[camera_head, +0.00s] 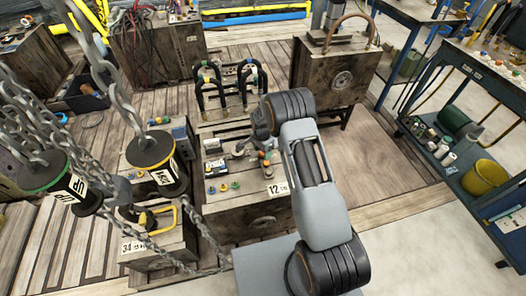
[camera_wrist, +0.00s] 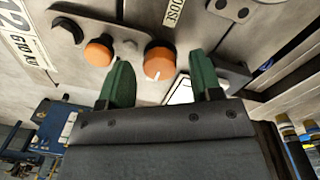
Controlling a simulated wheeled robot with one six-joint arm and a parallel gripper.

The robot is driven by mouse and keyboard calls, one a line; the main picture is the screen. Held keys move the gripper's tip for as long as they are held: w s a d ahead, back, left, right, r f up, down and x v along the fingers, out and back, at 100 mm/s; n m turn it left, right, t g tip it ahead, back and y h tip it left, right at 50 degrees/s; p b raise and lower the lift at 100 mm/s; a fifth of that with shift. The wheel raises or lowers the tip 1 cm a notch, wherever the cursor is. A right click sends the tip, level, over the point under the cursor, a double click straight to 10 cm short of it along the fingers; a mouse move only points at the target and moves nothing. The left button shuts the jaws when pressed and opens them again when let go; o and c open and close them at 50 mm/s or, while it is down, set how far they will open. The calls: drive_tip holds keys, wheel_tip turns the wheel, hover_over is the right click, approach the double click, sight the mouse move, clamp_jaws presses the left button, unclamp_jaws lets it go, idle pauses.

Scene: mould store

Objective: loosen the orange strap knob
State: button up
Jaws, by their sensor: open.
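My gripper (camera_wrist: 159,58) is open, with one green finger on each side of this knob in the picture. I cannot tell whether the fingers touch it or how far off it is. A smaller orange knob (camera_wrist: 98,52) is on the same plate to the left. In the head view my arm reaches over the wooden mould block (camera_head: 250,220) marked 12, and hides much of its top.
In the wrist view a black knob (camera_wrist: 67,30) is at the far left of the plate. In the head view chain hoists with a yellow-banded block (camera_head: 152,152) hang left of my arm. Another wooden mould (camera_head: 335,72) stands behind, and a shelf cart (camera_head: 465,160) is at right.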

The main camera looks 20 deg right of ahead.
drive_tip(key=shift+f, duration=0.15)
drive_tip(key=c, duration=0.9)
